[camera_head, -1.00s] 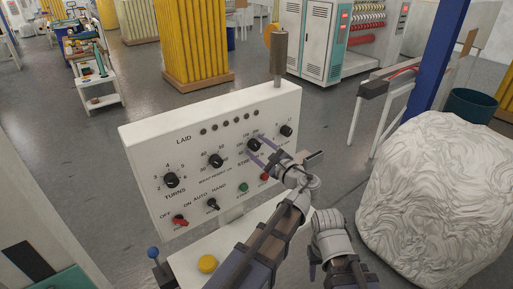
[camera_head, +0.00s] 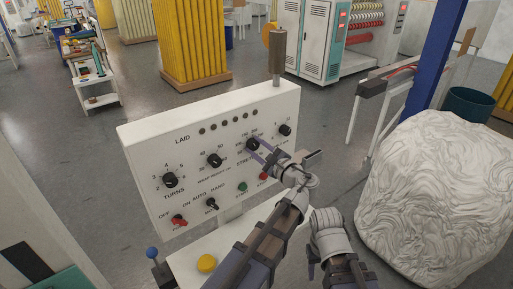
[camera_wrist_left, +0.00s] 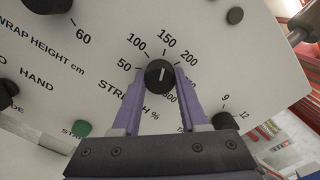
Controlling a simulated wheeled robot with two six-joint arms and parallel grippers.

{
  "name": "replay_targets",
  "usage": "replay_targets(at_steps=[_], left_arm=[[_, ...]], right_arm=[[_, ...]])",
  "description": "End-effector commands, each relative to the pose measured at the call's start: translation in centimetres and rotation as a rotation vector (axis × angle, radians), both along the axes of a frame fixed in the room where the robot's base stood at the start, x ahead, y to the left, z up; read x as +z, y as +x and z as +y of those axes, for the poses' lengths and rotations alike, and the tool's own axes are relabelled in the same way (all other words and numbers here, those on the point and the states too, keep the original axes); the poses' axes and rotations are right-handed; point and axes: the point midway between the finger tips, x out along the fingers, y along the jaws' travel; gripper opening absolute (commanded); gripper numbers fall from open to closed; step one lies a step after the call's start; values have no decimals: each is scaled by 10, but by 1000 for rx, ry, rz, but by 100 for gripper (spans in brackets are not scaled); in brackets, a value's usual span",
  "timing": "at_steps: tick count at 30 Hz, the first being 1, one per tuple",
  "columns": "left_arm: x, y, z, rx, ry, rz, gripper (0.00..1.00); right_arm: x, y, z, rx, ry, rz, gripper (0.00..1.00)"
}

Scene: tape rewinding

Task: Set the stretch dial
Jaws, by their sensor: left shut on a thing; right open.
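The stretch dial (camera_head: 253,144) is a round black knob on the upright white control panel (camera_head: 150,140). In the left wrist view the dial (camera_wrist_left: 159,75) sits mid-picture, its white mark pointing up the scale near 150. My left gripper (camera_head: 257,149) reaches the panel. Its purple fingers (camera_wrist_left: 160,84) are shut on the dial, one on each side, covering part of the lower scale. My right gripper (camera_head: 316,263) is open, low in front of the panel and away from the dial; its fingertips are largely hidden.
Other black knobs, such as the turns dial (camera_head: 170,180) and wrap height dial (camera_head: 214,160), share the panel. A red switch (camera_head: 179,220), green button (camera_head: 242,187) and red button (camera_head: 263,176) lie below. A large white wrapped bale (camera_head: 435,200) stands close on the right.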

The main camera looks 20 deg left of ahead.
Motion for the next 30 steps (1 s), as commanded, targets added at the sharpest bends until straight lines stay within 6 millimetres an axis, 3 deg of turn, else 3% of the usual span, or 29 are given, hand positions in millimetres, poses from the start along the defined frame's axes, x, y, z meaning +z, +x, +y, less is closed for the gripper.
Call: replay_targets(at_steps=[30], left_arm=[[-1, -1, 0, 2, -448, -568, 0]], right_arm=[[0, 0, 0, 0, 0, 0, 50]])
